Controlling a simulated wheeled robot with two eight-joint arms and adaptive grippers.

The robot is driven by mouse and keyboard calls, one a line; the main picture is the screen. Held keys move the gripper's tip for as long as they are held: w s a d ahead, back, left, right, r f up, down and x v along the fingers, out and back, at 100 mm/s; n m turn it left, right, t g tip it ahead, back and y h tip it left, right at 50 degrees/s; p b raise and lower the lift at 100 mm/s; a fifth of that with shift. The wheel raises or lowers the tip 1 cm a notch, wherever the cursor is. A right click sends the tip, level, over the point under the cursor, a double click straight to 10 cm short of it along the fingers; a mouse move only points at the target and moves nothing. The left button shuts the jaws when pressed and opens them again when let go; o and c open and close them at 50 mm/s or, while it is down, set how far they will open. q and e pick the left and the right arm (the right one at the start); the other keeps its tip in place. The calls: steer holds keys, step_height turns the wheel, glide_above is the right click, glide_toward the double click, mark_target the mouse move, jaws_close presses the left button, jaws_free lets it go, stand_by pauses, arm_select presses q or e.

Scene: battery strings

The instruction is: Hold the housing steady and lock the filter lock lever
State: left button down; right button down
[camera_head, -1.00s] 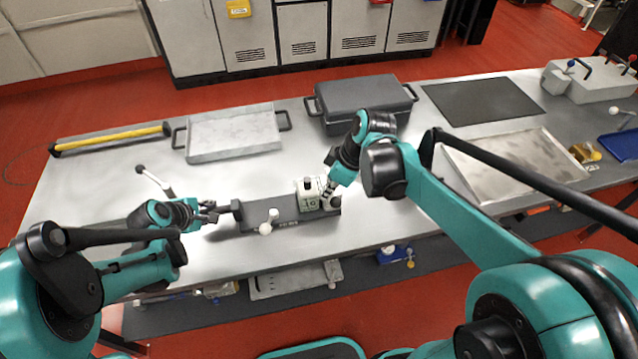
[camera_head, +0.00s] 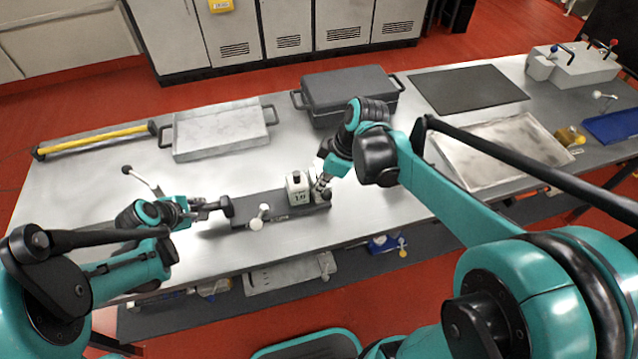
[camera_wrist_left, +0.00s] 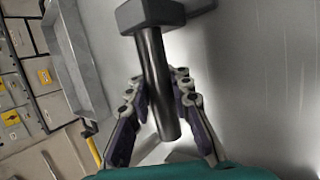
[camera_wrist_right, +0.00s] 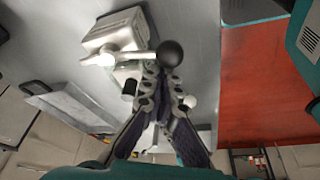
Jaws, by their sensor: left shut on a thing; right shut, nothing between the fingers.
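The housing (camera_head: 280,207) is a long dark grey base lying on the table. A pale block (camera_head: 299,188) marked 10 stands near its right end. My left gripper (camera_head: 202,207) is shut on the black handle (camera_wrist_left: 152,70) at the housing's left end. A lever with a white ball (camera_head: 257,223) stands at the front. My right gripper (camera_wrist_right: 160,75) is shut and empty at the housing's right end. Its tips are close to a black ball (camera_wrist_right: 170,53) on a pale rod beside the block; whether they touch it I cannot tell.
A grey tray (camera_head: 185,153) and a dark lidded case (camera_head: 350,93) stand behind the housing. A yellow bar (camera_head: 95,141) lies at the back left. A black mat (camera_head: 467,89) and a shallow metal tray (camera_head: 500,150) are at right.

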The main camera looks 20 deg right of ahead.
steer(key=shift+d, duration=0.1)
steer(key=shift+s+d+n+g, duration=0.1)
steer(key=shift+d+n+g, duration=0.2)
steer(key=shift+d+n, duration=0.55)
arm_select(q)
steer(key=shift+a, duration=0.15)
arm_select(e)
steer(key=w+d+n+g, duration=0.1)
steer(key=w+d+n, duration=0.2)
steer(key=d, duration=0.4)
steer(key=shift+w+y, duration=0.3)
steer(key=shift+w, duration=0.2)
arm_select(q)
steer(key=shift+a, duration=0.1)
arm_select(e)
steer(key=shift+w+d+n, duration=0.1)
steer(key=shift+d+n, duration=0.05)
steer(key=shift+n, duration=0.1)
